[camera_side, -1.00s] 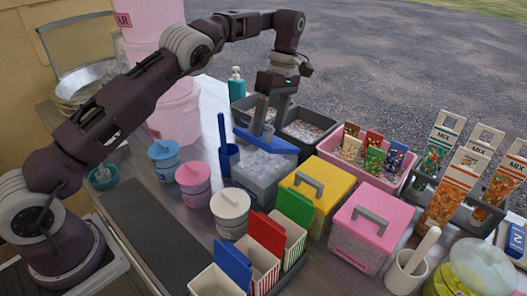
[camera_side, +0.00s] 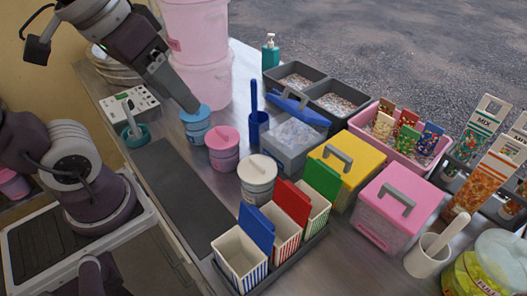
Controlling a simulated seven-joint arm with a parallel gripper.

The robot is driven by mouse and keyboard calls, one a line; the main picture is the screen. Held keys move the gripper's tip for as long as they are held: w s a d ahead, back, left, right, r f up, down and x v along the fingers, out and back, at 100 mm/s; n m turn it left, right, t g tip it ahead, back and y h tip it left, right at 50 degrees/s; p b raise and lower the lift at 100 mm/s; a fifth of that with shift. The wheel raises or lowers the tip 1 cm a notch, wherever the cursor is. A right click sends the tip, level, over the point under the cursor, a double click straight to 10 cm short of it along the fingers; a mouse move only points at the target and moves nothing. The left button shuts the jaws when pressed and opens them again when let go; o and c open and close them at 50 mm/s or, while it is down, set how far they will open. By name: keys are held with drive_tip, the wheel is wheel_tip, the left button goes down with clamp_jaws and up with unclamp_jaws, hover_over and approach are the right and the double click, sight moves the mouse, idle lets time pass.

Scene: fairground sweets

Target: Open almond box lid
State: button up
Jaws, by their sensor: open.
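No almond label is readable; three lidded boxes stand mid-table. The grey box (camera_side: 290,151) has its blue lid (camera_side: 308,112) tilted back at its far edge, showing pale contents (camera_side: 293,132) inside. The yellow box (camera_side: 354,158) and the pink box (camera_side: 389,211) have their lids on, each with a grey handle on top. My gripper (camera_side: 191,106) is open and points down at the top of the round blue tub (camera_side: 195,126), well left of the boxes. Its fingers overlap the tub's lid in this view; I cannot tell whether they touch it.
A pink tub (camera_side: 223,152) and a cream tub (camera_side: 258,183) stand in front of the blue one. Striped cartons (camera_side: 240,254) stand in front. A dark mat (camera_side: 180,185) lies clear at left.

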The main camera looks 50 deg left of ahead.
drive_tip(key=shift+o, duration=0.3)
drive_tip(key=shift+s+f+m+t, duration=0.3)
drive_tip(key=shift+s+f+m, duration=0.2)
drive_tip(key=shift+s+f, duration=0.35)
drive_tip(key=o, duration=0.3)
drive_tip(key=shift+s+f, duration=0.1)
drive_tip(key=shift+s, duration=0.1)
drive_tip(key=shift+o, duration=1.4)
drive_tip(key=w+n, duration=0.1)
drive_tip(key=n, duration=0.1)
drive_tip(key=w+r+n+h, duration=0.1)
drive_tip(key=w+n, duration=0.1)
drive_tip(key=w+r+n, duration=0.1)
drive_tip(key=w+n, duration=0.1)
drive_tip(key=n, duration=0.1)
drive_tip(key=shift+w+d, duration=0.1)
drive_tip(key=shift+d, duration=0.2)
drive_tip(key=n+g+y, duration=0.1)
drive_tip(key=n, duration=2.7)
approach(295, 93)
drive_tip(key=shift+n, duration=0.3)
drive_tip(key=x, duration=0.7)
drive_tip(key=shift+w+f, duration=0.25)
drive_tip(key=shift+w, duration=0.3)
drive_tip(key=shift+c, duration=0.4)
clamp_jaws()
